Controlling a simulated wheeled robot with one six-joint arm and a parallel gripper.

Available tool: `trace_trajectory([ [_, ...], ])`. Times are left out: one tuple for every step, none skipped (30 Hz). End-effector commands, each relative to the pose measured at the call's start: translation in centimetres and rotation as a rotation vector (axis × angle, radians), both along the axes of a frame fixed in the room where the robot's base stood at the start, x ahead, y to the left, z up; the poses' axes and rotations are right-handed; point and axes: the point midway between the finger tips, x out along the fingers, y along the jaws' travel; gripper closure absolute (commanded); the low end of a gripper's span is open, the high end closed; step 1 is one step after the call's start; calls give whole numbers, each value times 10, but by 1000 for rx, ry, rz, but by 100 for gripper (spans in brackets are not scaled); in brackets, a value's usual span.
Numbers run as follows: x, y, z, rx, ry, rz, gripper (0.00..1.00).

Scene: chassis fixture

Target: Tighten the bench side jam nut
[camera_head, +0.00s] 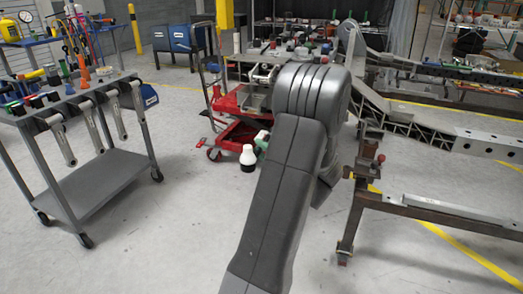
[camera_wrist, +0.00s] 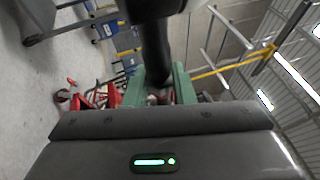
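My gripper shows in the wrist view as two green fingers (camera_wrist: 158,88) standing apart beyond its dark body. A dark, blurred bar comes down from the top of that view, between or behind the fingers. I cannot tell what the bar is, or whether the fingers touch it. In the head view my own arm fills the middle and hides the gripper. The metal chassis frame (camera_head: 410,128) stands on its fixture at the right. I cannot make out the jam nut in either view. Grey wrench-like tools (camera_head: 60,140) hang along the side of the cart at the left.
The grey tool cart (camera_head: 95,188) stands at the left. A red lift cart (camera_head: 235,125) is behind my arm, with a white bottle (camera_head: 248,156) on the floor beside it. A brown fixture stand (camera_head: 362,195) is at the right. The floor between cart and arm is clear.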

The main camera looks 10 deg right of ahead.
Motion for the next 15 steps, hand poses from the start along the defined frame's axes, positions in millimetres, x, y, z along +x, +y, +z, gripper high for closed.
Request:
trace_trajectory([
  [0, 0, 0, 0, 0, 0, 100],
  [0, 0, 0, -1, 1, 0, 100],
  [0, 0, 0, -2, 1, 0, 100],
  [0, 0, 0, -2, 2, 0, 100],
  [0, 0, 0, -6, 3, 0, 100],
  [0, 0, 0, -10, 6, 0, 100],
  [0, 0, 1, -15, 9, 0, 100],
  [0, 0, 1, -22, 13, 0, 100],
  [0, 0, 1, -31, 19, 1, 100],
  [0, 0, 2, -41, 25, 0, 100],
  [0, 0, 2, -51, 32, -1, 100],
  [0, 0, 2, -67, 43, 1, 100],
  [0, 0, 3, -81, 52, 0, 100],
  [0, 0, 3, -96, 62, -1, 100],
  [0, 0, 4, -119, 76, 0, 100],
])
